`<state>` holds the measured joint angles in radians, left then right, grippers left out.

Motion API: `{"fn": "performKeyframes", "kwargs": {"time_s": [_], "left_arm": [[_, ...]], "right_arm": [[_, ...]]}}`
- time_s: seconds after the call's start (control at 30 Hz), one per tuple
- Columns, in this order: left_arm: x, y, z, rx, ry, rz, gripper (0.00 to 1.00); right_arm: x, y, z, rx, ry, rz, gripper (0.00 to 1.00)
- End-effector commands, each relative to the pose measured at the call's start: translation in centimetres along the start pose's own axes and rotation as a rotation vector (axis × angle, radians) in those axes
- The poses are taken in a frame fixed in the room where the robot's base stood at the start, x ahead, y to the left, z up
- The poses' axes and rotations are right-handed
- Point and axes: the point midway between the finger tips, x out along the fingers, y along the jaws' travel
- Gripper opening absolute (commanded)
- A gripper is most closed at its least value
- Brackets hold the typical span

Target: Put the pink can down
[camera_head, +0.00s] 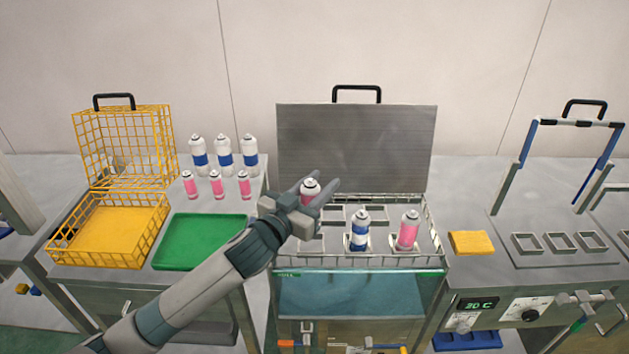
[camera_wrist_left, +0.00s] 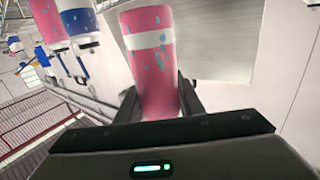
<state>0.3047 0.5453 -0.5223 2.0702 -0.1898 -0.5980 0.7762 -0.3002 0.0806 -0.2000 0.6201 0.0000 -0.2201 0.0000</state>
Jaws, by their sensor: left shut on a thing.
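My left gripper (camera_head: 307,194) is shut on a pink can with a white band (camera_head: 309,188). It holds the can above the left part of the rack (camera_head: 378,262) in the middle station. In the left wrist view the can (camera_wrist_left: 152,65) stands between the two dark fingers, with droplets on its side. A blue-and-white can (camera_head: 359,231) and another pink can (camera_head: 408,231) stand upright in front-row holders to the right of the gripper. An empty square holder (camera_head: 312,244) shows just below the gripper. The right gripper is not in view.
Several blue-and-white and pink cans (camera_head: 216,187) stand on the left table beside a green tray (camera_head: 198,243). A yellow wire basket (camera_head: 108,228) is farther left. A raised grey lid (camera_head: 355,147) backs the rack. A yellow cloth (camera_head: 471,243) lies to the right.

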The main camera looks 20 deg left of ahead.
Motion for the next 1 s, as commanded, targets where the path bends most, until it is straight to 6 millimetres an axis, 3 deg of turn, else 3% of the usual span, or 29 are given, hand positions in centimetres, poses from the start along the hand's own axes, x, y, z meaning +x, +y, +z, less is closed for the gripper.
{"fn": "performKeyframes", "kwargs": {"time_s": [0.17, 0.3, 0.6, 0.73, 1.0], "left_arm": [[-2.2, 1.4, 1.3, -0.004, 0.005, -0.034, 0.09], [-5.2, 2.2, 2.3, -0.006, 0.01, -0.091, 0.09], [-11.6, 1.7, 3.5, -0.005, 0.004, -0.258, 0.09], [-13.0, 1.3, 3.6, -0.003, 0.0, -0.295, 0.09], [-13.2, 1.2, 3.5, -0.002, -0.001, -0.304, 0.09]], "right_arm": [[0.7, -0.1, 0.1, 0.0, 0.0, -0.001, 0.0], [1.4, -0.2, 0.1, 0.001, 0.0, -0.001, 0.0], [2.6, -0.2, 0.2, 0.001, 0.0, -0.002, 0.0], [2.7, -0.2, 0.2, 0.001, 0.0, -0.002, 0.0], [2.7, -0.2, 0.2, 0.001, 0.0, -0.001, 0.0]]}}
